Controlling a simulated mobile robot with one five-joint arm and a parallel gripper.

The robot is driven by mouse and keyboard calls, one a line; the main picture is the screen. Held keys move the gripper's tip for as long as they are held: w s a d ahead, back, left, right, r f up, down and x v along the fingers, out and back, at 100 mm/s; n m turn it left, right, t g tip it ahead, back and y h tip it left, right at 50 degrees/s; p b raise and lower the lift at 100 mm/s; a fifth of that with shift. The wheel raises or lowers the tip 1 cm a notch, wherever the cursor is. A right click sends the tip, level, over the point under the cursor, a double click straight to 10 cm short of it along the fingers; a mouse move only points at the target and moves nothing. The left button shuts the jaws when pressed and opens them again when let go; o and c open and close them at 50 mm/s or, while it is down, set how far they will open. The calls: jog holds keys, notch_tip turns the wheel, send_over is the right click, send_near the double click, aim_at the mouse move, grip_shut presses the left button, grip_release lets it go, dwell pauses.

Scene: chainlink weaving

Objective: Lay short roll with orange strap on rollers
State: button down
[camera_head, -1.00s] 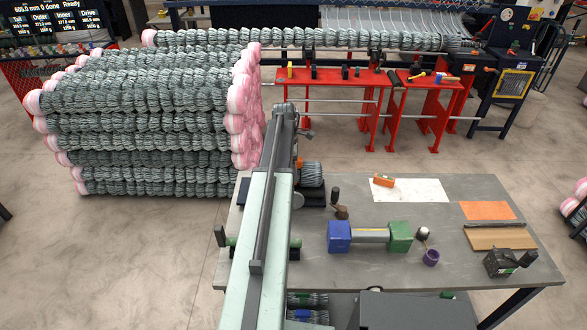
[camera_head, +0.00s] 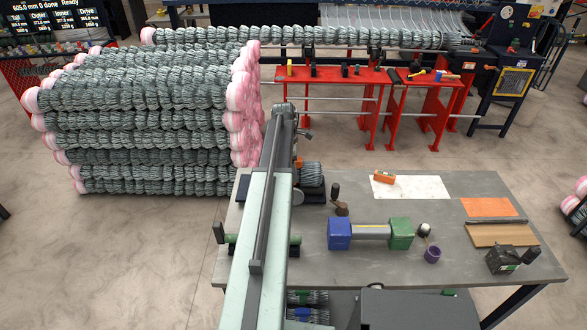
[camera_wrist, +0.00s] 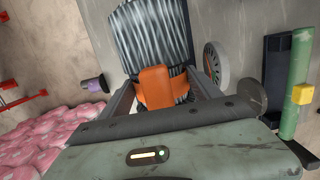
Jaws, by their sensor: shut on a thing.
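The short grey mesh roll (camera_head: 312,174) is on the far left part of the grey table, just right of my arm. In the wrist view the roll (camera_wrist: 150,30) has an orange strap (camera_wrist: 155,78) at its near side. My gripper (camera_wrist: 158,92) is shut on the roll at the strap. In the head view my arm hides most of the gripper; a bit of orange shows beside it. A green roller (camera_head: 232,239) lies nearer on the table, its middle hidden behind my arm. It also shows at right in the wrist view (camera_wrist: 298,80), with a yellow block on it.
A round grey disc (camera_wrist: 215,64) stands beside the roll. A hand crank (camera_head: 340,205), a blue-and-green block piece (camera_head: 370,234) and a purple cup (camera_head: 432,255) are on the table. A big stack of pink-ended rolls (camera_head: 150,120) is at left.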

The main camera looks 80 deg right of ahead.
jog(key=shift+f+b, duration=0.5)
jog(key=shift+f, duration=0.05)
jog(key=shift+c, duration=0.2)
grip_release()
jog(key=shift+r, duration=0.2)
jog(key=r+p, duration=0.5)
jog(key=w+r+p, duration=0.1)
jog(key=r+p, duration=0.1)
jog(key=p, duration=0.1)
jog(key=shift+a+r, duration=0.1)
jog(key=shift+r, duration=0.3)
jog(key=shift+f, duration=0.2)
